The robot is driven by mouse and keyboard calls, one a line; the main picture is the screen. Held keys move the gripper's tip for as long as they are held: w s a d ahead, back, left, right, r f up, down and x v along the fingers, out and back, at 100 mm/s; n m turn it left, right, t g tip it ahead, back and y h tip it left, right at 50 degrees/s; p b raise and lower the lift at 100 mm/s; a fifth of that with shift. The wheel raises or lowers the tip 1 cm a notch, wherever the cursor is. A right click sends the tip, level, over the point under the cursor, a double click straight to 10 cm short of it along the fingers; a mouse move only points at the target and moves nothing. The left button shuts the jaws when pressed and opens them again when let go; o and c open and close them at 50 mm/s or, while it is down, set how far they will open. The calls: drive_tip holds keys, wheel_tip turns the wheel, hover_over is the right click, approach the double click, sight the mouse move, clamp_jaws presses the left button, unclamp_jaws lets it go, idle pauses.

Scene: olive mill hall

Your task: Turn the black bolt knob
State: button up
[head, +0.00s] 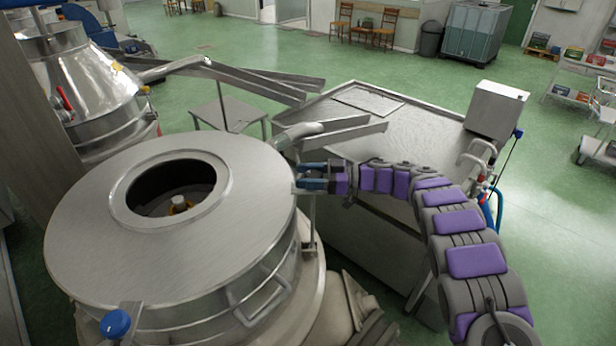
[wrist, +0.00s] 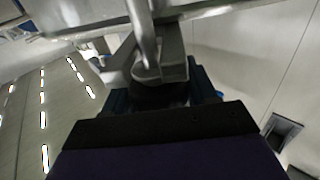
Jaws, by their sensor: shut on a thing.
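The black bolt knob (wrist: 158,96) shows dark and partly hidden in the wrist view, just below a metal bracket with a rod. My gripper (wrist: 160,90) has its blue fingers on either side of it and is shut on it. In the head view my gripper (head: 312,177) is at the right edge of the large round steel lid (head: 100,215). The knob cannot be made out there, and its turn angle cannot be told.
A blue knob (head: 116,324) stands at the lid's front left edge. A steel spout (head: 335,130) runs just behind my gripper. A steel table (head: 420,125) stands behind my arm. Green floor (head: 570,230) is open at the right.

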drive_tip(key=shift+s+f+n+g, duration=0.1)
drive_tip(key=shift+f+n+g, duration=0.05)
drive_tip(key=shift+n+g, duration=0.2)
idle(0.3)
drive_tip(key=o, duration=0.9)
drive_tip(key=shift+w+a, duration=0.1)
drive_tip(key=shift+w, duration=0.1)
drive_tip(key=shift+o, duration=0.4)
drive_tip(key=shift+s, duration=0.1)
drive_tip(key=w+d+b, duration=0.2)
drive_tip(key=d+b, duration=0.1)
drive_tip(key=d, duration=1.4)
drive_tip(key=shift+d, duration=0.15)
drive_tip(key=shift+c, duration=0.3)
